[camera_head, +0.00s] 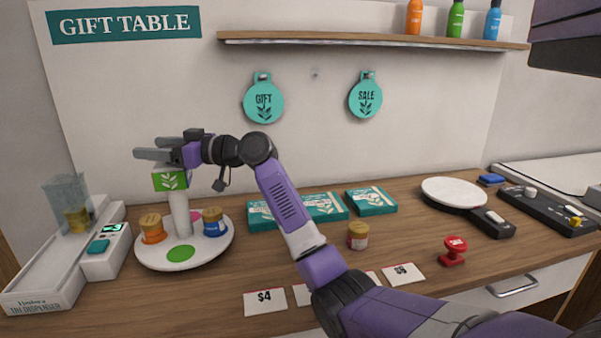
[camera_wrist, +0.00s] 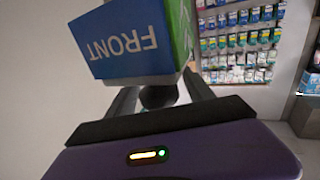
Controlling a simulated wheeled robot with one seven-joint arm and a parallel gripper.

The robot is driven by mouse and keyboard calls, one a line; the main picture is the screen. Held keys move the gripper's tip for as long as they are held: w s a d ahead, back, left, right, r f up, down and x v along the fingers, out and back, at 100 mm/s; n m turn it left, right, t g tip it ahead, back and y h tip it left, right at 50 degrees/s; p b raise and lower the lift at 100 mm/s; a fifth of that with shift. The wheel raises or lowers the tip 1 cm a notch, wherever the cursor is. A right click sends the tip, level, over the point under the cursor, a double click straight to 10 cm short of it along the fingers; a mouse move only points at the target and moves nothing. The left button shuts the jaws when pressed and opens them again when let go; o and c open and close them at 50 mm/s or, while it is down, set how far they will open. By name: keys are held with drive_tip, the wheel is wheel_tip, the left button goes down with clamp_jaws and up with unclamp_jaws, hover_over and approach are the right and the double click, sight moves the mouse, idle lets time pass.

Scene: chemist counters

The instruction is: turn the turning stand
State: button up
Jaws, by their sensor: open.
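The turning stand (camera_head: 212,248) is a round white plate with a white post and a sign block (camera_head: 170,180) on top, at the left of the counter in the head view. The block's green leaf face shows there. In the wrist view the block's blue face (camera_wrist: 130,45) reads FRONT upside down, with a green face beside it. An orange jar (camera_head: 152,230) and a blue jar (camera_head: 213,222) stand on the plate, with green and pink spots. My gripper (camera_head: 145,148) is open at the block's top; I cannot tell whether it touches the block.
A dispenser (camera_head: 50,270) stands left of the stand. Teal boxes (camera_head: 325,208), a jar (camera_head: 357,236) and price cards (camera_head: 265,301) lie to the right. A red stamp (camera_head: 453,252) and a round white plate (camera_head: 453,192) are farther right. A shelf (camera_head: 370,40) hangs above.

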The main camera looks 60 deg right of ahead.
drive_tip(key=shift+w+d+r+m+t+h+p, duration=0.15)
drive_tip(key=shift+m+h+p, duration=0.55)
drive_tip(key=shift+p, duration=0.75)
drive_tip(key=shift+s+d+m+t+h+p, duration=0.1)
drive_tip(key=shift+m+h+p, duration=0.25)
drive_tip(key=shift+h+p, duration=0.8)
drive_tip(key=shift+w+d+r+m+t+h+p, duration=0.15)
drive_tip(key=shift+m+h+p, duration=0.4)
drive_tip(key=shift+p, duration=1.15)
drive_tip(key=m+h+p, duration=0.1)
drive_tip(key=h+p, duration=0.1)
drive_tip(key=p, duration=0.3)
drive_tip(key=shift+s+d+m+h, duration=0.1)
drive_tip(key=shift+m+h, duration=0.2)
